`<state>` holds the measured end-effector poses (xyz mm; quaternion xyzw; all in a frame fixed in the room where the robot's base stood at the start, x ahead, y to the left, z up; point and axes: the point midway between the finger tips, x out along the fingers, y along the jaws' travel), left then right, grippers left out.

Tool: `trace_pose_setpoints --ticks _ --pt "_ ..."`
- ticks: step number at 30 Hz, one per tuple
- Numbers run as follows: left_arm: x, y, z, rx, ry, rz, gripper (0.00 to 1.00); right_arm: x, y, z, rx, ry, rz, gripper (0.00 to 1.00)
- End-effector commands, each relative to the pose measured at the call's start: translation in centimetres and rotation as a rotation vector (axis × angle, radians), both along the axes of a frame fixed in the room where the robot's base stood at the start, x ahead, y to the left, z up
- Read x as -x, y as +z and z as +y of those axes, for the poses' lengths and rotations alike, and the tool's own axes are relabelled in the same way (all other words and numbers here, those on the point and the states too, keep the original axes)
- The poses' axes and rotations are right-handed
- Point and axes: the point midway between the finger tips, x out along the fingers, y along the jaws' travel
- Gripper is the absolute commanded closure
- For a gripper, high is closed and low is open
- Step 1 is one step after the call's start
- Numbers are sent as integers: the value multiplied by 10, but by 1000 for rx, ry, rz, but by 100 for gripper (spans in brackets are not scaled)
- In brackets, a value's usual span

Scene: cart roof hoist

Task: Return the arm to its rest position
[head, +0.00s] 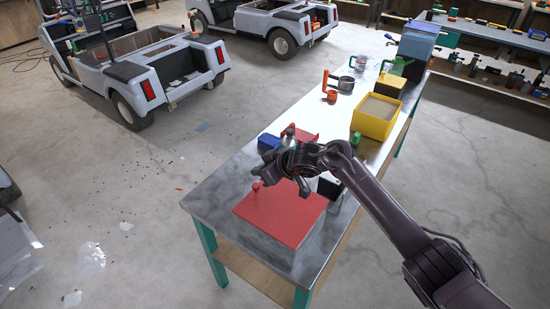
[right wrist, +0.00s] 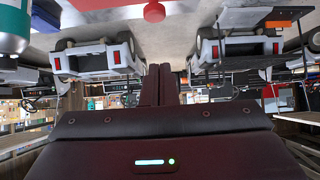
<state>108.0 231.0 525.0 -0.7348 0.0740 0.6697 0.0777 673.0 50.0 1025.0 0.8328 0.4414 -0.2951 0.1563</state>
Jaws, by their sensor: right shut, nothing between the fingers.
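My right arm comes in from the lower right in the head view. Its gripper (head: 270,172) hangs over the workbench, above the far edge of a red flat-topped box (head: 283,218). In the right wrist view the two dark fingers (right wrist: 160,85) lie together, shut with nothing between them. A red knob (head: 256,187) stands at the box's left side, close to the gripper in the head view; a red rounded piece (right wrist: 153,12) shows at the top of the wrist view. I cannot tell the gap between them. My left gripper is not in view.
Golf carts (head: 150,70) stand at the back left. The concrete floor left of the bench is mostly clear, with some debris.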

Motion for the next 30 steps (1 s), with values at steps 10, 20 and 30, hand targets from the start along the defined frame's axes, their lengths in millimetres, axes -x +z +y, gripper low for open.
trace_pose_setpoints --ticks 10,20,30 --pt "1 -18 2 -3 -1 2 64 27 41 -41 4 -1 -5 100" --pt "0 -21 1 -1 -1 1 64 37 60 -55 3 -2 0 100" --pt "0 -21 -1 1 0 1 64 71 23 -51 23 -131 -73 100"
